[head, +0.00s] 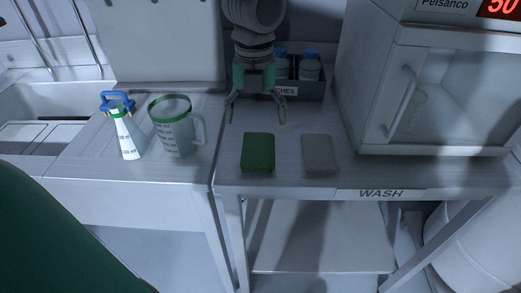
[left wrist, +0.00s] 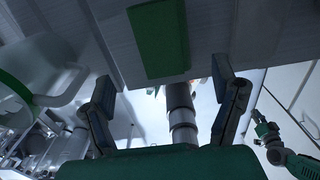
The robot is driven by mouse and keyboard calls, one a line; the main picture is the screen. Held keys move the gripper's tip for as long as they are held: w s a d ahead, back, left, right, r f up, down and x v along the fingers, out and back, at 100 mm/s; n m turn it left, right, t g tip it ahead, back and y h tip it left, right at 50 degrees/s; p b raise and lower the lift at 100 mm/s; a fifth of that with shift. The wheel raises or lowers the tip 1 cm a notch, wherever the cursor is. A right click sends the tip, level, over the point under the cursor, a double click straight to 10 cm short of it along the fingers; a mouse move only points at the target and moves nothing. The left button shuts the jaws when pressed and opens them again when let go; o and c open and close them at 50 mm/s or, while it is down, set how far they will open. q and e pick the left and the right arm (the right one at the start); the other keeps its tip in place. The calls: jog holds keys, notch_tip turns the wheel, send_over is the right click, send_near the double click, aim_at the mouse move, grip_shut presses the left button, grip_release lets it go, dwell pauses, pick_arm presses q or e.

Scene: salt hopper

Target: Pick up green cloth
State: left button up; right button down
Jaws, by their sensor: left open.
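The green cloth (head: 258,152) is a flat, folded rectangle lying on the metal table marked WASH, near its front left. It also shows at the top middle of the left wrist view (left wrist: 159,38). My left gripper (head: 256,117) is open and empty, just behind the cloth in the head view, with its fingers spread wider than the cloth. In the left wrist view the two fingers (left wrist: 164,75) stand either side of the cloth's line, apart from it. What looks like my right gripper (left wrist: 268,135) is small at the right of the left wrist view; its jaws are unclear.
A grey cloth (head: 319,155) lies right of the green one. A white jug (head: 178,132) and a conical flask (head: 127,135) stand on the left counter. A dark bin (head: 309,89) with blue-capped bottles is behind; a white cabinet (head: 440,95) bounds the right.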

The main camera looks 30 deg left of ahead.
aim_at(257, 147)
pick_arm(q)
jog(key=f, duration=0.4)
jog(key=shift+w+a+f, duration=0.1)
jog(key=shift+w+a, duration=0.2)
jog(key=shift+a, duration=0.1)
jog(key=f, duration=0.2)
jog(key=d+f+b, duration=0.1)
jog(key=f, duration=0.2)
jog(key=shift+s+d, duration=0.1)
jog(key=shift+d, duration=0.05)
jog(key=shift+s+a, duration=0.1)
jog(key=shift+a, duration=0.2)
jog(key=shift+c, duration=0.8)
jog(key=shift+f, duration=0.1)
jog(key=c, duration=0.9)
pick_arm(e)
jog(key=shift+w+a+f, duration=0.15)
jog(key=shift+a+f, duration=0.05)
jog(key=shift+f, duration=0.6)
